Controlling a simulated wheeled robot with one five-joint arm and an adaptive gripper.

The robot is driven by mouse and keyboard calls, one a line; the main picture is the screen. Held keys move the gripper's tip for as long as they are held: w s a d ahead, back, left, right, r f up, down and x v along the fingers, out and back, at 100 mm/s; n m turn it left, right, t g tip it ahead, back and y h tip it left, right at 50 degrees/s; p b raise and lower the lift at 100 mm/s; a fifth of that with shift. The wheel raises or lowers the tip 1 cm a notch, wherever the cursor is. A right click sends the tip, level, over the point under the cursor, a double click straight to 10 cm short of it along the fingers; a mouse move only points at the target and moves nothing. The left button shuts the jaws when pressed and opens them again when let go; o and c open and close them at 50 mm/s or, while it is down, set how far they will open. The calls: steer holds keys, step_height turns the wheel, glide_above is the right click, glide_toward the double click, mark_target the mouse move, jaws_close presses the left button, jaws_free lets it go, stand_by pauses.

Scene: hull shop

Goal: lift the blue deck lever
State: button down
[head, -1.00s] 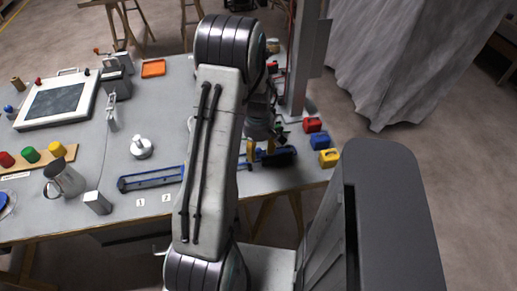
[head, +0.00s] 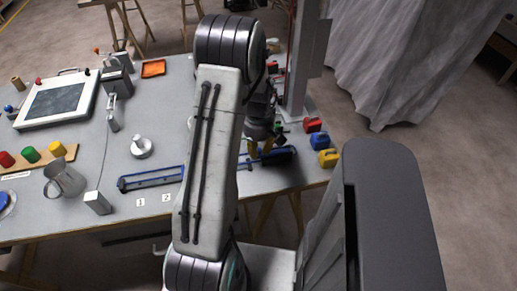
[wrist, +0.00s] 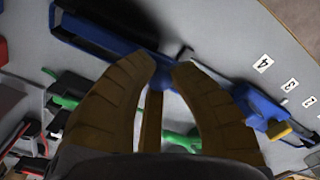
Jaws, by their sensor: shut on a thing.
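My gripper (head: 260,149) points down over the right end of the table, at a long blue frame (head: 150,180) that runs behind my arm. In the wrist view its brown fingers (wrist: 167,68) are closed in at the blue frame (wrist: 84,38). The jaws are shut on the part between the fingertips, which I take to be the blue deck lever. The fingers hide most of it, so its angle is unclear. A black piece shows just past the fingertips.
Red (head: 312,124), blue (head: 319,141) and yellow (head: 328,158) blocks stand right of the gripper. A yellow-tipped blue part (wrist: 278,130) and number tags (wrist: 263,64) lie near the fingers. A metal jug (head: 66,180) stands at the left.

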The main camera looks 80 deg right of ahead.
mark_target(271, 152)
steer(key=shift+s+d+r, duration=0.1)
steer(key=shift+r, duration=0.2)
steer(key=shift+s+d+r, duration=0.1)
steer(key=shift+s+r, duration=0.15)
steer(key=shift+r, duration=0.4)
steer(key=shift+s+d+r+p, duration=0.15)
steer(key=shift+s+r, duration=0.15)
steer(key=shift+r, duration=0.2)
steer(key=shift+s+d+r+p, duration=0.15)
steer(key=shift+s+r, duration=0.15)
steer(key=shift+r, duration=0.2)
steer(key=shift+s+d+r, duration=0.25)
steer(key=shift+s+r, duration=0.5)
steer(key=shift+s, duration=0.15)
steer(key=shift+s+d+r, duration=0.2)
steer(key=shift+s, duration=0.25)
steer(key=shift+s+d+r, duration=0.15)
steer(key=shift+s, duration=0.35)
steer(key=shift+s+d+r, duration=0.2)
steer(key=shift+s, duration=0.25)
steer(key=shift+w+d+r, duration=0.1)
steer(key=shift+r, duration=0.1)
steer(key=c, duration=1.1)
jaws_free()
steer(key=shift+w+f, duration=0.1)
